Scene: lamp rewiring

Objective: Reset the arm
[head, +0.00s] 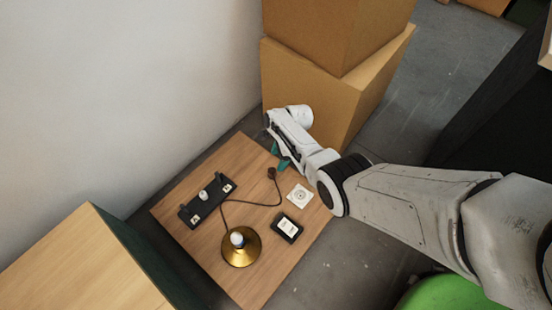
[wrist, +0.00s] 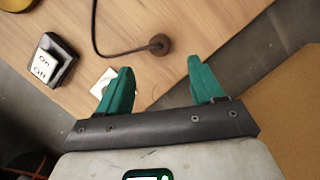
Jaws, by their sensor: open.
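My gripper (wrist: 160,88) is open and empty, with its two teal fingers wide apart in the wrist view. In the head view my gripper (head: 281,157) is above the far right edge of the wooden table (head: 176,196), near the boxes. A dark cable runs from the lamp with a brass base (head: 240,256) to a round brown plug (head: 272,172), which lies close to the gripper. The plug also shows in the wrist view (wrist: 159,44), beyond the fingertips and not between them.
On the table are a black strip (head: 207,201) with a white bulb-like piece, a white socket plate (head: 299,196) and a black On/Off switch (head: 287,228). Stacked cardboard boxes (head: 300,85) stand behind my gripper. Another box (head: 85,265) is at lower left.

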